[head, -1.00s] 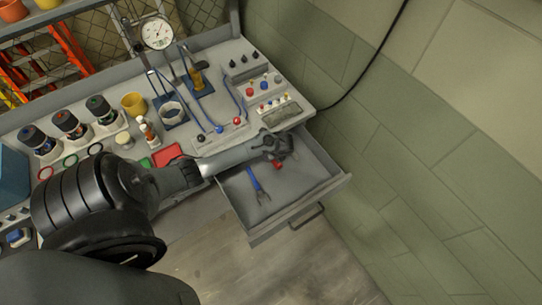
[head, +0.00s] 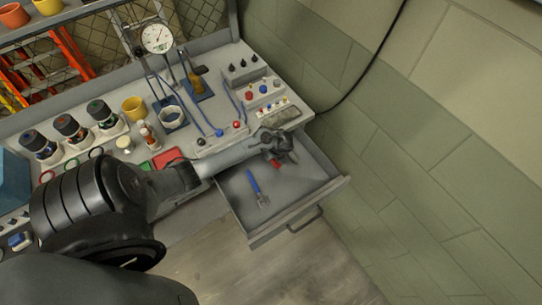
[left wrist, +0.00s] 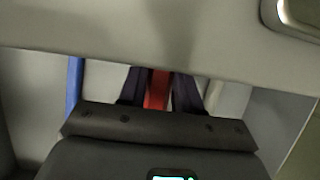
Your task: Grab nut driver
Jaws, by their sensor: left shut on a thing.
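My left gripper (head: 278,158) reaches into the open drawer (head: 290,212), near its back. It is shut on a red-handled tool (head: 275,164), mostly hidden under the gripper. In the left wrist view the red handle (left wrist: 157,92) sits between the two dark fingers of the gripper (left wrist: 160,95). Its working end is hidden, so I cannot tell from shape that it is the nut driver. A blue-handled tool (head: 254,184) with a grey metal end lies apart on the drawer floor, left of the gripper. My right gripper is not in view.
The workbench above holds a dial gauge (head: 156,38), a yellow cup (head: 134,109), a red tray (head: 167,158) and several dark-capped bottles. The drawer handle (head: 305,220) faces the open floor. A green block wall (head: 430,150) stands to the right. The drawer's front is clear.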

